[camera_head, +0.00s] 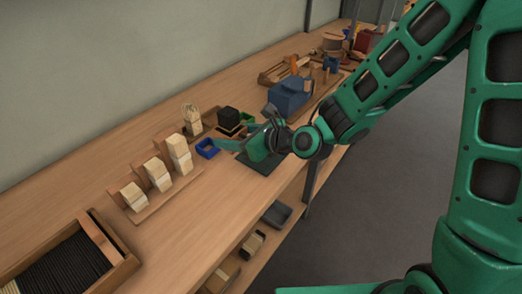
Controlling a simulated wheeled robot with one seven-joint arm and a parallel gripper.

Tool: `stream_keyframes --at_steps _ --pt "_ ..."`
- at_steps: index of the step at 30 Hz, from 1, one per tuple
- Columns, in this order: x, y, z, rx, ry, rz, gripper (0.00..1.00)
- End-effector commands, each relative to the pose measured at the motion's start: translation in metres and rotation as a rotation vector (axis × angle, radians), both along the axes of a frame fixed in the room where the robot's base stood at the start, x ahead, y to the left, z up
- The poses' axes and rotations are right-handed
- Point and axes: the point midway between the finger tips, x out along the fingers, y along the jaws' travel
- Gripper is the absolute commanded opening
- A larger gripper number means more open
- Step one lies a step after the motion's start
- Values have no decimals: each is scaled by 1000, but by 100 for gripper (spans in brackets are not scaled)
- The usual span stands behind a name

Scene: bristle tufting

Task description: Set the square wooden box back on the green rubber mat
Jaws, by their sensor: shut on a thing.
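My gripper (250,140) is low over the workbench and points left, above the dark green mat (262,166). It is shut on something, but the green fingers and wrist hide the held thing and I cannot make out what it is. I cannot pick out the square wooden box with certainty. Part of the mat shows below and to the right of my gripper; the rest is covered from view.
Stepped wooden holders (158,178) with pale bundles are farther left. A wooden tray of dark bristles (75,262) is front left. A blue-grey machine (288,97) stands behind.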

Motion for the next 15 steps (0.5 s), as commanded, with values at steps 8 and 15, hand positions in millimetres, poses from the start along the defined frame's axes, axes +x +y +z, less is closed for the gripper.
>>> stream_keyframes --at_steps 8,15 --pt "39 -37 -32 1 5 -10 28" --pt "69 -66 -56 2 3 -8 28"
